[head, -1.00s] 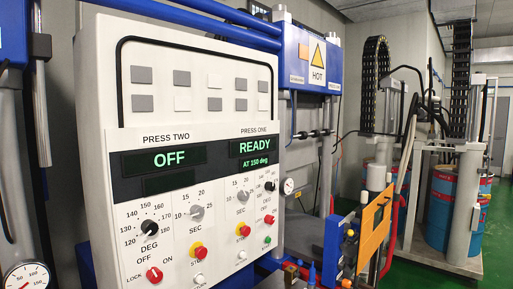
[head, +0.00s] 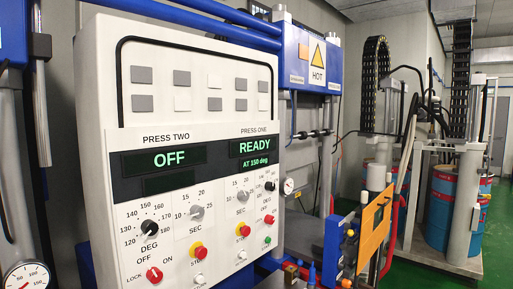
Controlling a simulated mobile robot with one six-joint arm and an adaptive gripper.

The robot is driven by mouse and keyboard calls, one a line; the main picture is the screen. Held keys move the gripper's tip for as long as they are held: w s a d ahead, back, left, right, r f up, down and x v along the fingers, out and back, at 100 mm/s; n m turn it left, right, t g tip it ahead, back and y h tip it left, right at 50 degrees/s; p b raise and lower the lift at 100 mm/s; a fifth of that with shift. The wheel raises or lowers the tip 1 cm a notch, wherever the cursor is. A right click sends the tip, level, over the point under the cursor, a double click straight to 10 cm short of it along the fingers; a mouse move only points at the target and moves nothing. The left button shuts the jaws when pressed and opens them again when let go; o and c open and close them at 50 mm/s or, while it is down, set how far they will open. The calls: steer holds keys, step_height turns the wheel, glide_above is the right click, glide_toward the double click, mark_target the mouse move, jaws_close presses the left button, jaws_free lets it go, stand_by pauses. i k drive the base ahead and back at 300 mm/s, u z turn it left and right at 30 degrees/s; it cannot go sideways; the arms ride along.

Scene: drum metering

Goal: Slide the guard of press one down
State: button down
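The guard itself is not clearly made out. The cabinet (head: 190,100) display (head: 253,147) for press one reads READY, AT 150 deg. The press two display (head: 170,158) reads OFF. My gripper is not in view.
An orange plate (head: 372,243) and a dark blue panel (head: 333,243) stand low in front of the press, with red pipes (head: 391,235) near them. Blue drums (head: 441,212) stand in a metal frame at the right. Green floor (head: 490,235) shows there.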

mark_target(370, 239)
steer(key=z, duration=0.4)
steer(key=i, duration=0.85)
steer(key=z, duration=0.25)
